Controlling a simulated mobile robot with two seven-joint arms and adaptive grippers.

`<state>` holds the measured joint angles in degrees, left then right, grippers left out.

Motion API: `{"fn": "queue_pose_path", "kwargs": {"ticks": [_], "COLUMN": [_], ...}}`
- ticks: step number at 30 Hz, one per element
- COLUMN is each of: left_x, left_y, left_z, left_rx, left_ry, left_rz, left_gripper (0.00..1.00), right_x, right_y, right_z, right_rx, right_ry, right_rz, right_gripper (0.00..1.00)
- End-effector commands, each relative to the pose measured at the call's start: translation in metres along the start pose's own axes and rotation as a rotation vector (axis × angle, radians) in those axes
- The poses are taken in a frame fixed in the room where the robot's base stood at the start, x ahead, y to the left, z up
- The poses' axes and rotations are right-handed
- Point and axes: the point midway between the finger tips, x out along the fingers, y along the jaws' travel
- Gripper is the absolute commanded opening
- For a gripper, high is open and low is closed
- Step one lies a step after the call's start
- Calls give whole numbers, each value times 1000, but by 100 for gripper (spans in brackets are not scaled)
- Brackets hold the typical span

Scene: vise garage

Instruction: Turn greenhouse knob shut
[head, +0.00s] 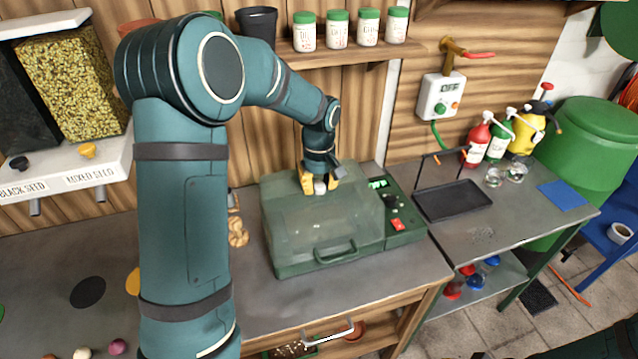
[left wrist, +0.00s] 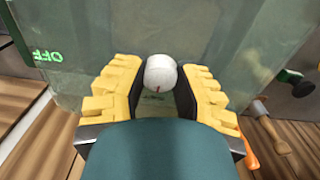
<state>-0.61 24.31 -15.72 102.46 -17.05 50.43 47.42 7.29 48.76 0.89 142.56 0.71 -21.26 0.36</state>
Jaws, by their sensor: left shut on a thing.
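The green greenhouse box (head: 305,235) stands on the grey bench, with its hazy see-through lid down. Its white round knob (head: 320,187) sits at the upper middle of the box. The knob also shows in the left wrist view (left wrist: 160,70), with a small red mark on its lower edge. My left gripper (head: 320,181) reaches down from above, and its yellow fingers are closed on both sides of the knob. The left wrist view shows both dark finger pads against it. Green lettering (left wrist: 48,57) there reads OFF. My right gripper is not in view.
A green control panel (head: 398,215) with a lit display and red switch adjoins the box on the right. A black tray (head: 452,200) lies farther right. A shelf with white jars (head: 337,30) is behind my arm. Seed dispensers (head: 75,80) hang at left.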

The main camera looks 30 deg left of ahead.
Motion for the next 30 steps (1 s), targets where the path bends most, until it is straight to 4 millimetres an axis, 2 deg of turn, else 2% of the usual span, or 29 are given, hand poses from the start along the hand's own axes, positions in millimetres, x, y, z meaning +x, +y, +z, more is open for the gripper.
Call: {"fn": "queue_pose_path", "kwargs": {"ticks": [7, 8, 10, 11, 23, 26, 30], "left_x": [2, 2, 2, 2, -6, -19, -47], "left_y": [-1, -1, -1, -1, 0, 0, 1], "left_z": [1, 1, 1, 1, 0, 0, 0], "left_rx": [0, 0, 0, 0, 1, 1, 1], "left_ry": [-4, -4, -3, -3, 0, 2, 2], "left_rz": [-3, -3, -3, -3, -1, 1, 3], "left_gripper": [0, 35, 60, 66, 66, 66, 66], "right_x": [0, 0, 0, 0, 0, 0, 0], "right_y": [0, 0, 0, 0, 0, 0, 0], "right_z": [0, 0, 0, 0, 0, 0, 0], "right_rx": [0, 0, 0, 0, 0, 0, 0], "right_ry": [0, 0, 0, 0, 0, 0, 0], "right_rz": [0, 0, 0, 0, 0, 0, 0], "right_gripper": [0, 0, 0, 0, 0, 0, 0]}}
